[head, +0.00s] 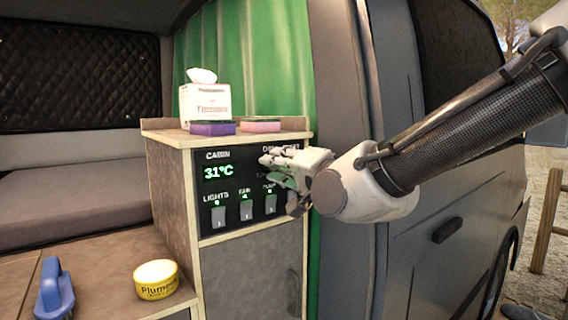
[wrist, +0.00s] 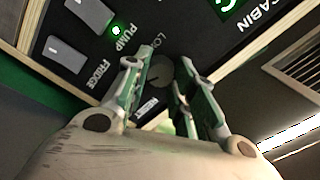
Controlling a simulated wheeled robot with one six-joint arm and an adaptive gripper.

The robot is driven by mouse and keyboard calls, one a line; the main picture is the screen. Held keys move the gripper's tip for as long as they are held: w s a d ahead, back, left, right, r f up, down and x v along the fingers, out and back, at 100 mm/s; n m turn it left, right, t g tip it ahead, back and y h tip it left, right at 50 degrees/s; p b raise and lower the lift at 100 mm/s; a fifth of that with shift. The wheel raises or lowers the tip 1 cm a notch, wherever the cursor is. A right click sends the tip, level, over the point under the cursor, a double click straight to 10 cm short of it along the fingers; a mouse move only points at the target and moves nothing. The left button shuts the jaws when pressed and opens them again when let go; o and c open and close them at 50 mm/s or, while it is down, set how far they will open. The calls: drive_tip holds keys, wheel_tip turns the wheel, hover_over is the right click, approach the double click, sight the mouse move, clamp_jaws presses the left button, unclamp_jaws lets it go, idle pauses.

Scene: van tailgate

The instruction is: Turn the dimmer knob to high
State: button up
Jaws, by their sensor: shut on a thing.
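The dimmer knob (wrist: 159,75) is a dark round knob on the black control panel (head: 205,154). In the wrist view it sits between the two fingers of my gripper (wrist: 164,68), which is shut on it. A "LO" label shows beside the knob; the other end of its scale is hard to read. In the head view my gripper (head: 270,166) reaches the panel's upper right from the right and hides the knob. I cannot tell the knob's setting.
Grey rocker switches (head: 246,210) with green lights sit below the knob, under a 31°C display (head: 217,171). A tissue box (head: 205,103), purple sponge (head: 212,129) and pink sponge (head: 260,127) stand on the cabinet. A yellow tin (head: 156,280) and blue-handled item (head: 54,290) lie lower left.

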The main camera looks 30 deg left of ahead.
drive_tip(key=shift+w+r, duration=0.1)
drive_tip(key=shift+r, duration=0.35)
drive_tip(key=o, duration=0.8)
drive_tip(key=shift+o, duration=1.4)
drive_tip(key=shift+f, duration=0.25)
drive_tip(key=shift+d, duration=0.15)
drive_tip(key=v, duration=1.2)
